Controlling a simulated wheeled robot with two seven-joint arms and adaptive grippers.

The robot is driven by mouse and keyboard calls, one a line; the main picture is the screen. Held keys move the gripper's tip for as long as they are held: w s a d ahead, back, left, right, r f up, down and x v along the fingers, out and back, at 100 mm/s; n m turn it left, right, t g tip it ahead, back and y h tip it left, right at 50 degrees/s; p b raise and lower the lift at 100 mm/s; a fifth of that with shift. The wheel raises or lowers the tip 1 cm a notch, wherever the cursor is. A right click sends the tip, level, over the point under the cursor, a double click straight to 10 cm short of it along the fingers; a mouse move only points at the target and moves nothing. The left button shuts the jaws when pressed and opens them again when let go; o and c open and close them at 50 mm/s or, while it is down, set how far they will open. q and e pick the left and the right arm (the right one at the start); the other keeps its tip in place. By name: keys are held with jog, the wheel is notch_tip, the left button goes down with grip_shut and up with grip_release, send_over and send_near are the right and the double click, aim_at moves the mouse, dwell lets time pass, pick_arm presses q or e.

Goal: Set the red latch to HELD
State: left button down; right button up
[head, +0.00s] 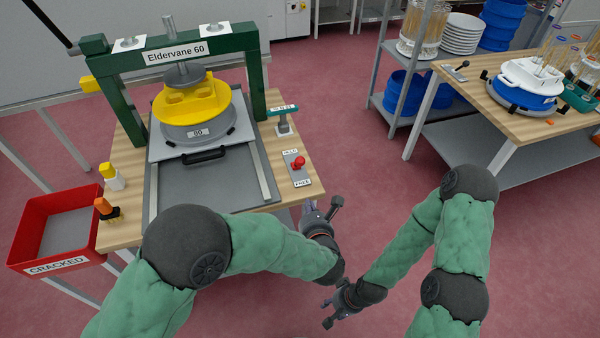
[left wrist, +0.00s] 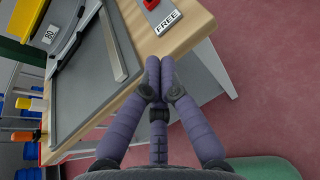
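The red latch (head: 298,162) is a red knob on a small grey plate at the press table's right front corner. A label reading HELD (head: 290,152) is at the plate's far end and a label reading FREE (head: 302,183) at its near end. The knob stands between them; I cannot tell its exact setting. In the left wrist view the latch (left wrist: 150,4) is cut off by the top edge. My left gripper (left wrist: 160,62) has its fingertips together, empty, near the table edge, apart from the latch. My right gripper (head: 328,312) hangs lower over the floor; its fingers are unclear.
The green press frame (head: 96,46) stands over a yellow and grey drum (head: 190,105). A red CRACKED bin (head: 60,267) is at left. Another table (head: 430,85) is at right, with open floor between.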

pick_arm(q)
jog(key=shift+s+d+r+n, duration=0.1)
jog(key=shift+r+n, duration=0.3)
jog(key=shift+n, duration=0.2)
jog(key=b, duration=0.3)
send_near(298, 163)
jog(key=w+f, duration=0.1)
jog(key=f, duration=0.1)
jog(key=w+f, duration=0.1)
jog(key=f, duration=0.1)
jog(key=w+f, duration=0.2)
jog(key=shift+d+f, duration=0.15)
jog(key=shift+d, duration=0.1)
jog(key=shift+w+a+r+b, duration=0.1)
jog(key=shift+w+r+b, duration=0.3)
jog(key=shift+w, duration=0.4)
jog(key=shift+r, duration=0.1)
jog(key=shift+w+r+p, duration=0.1)
jog(key=shift+r+p, duration=0.15)
jog(key=shift+p, duration=0.55)
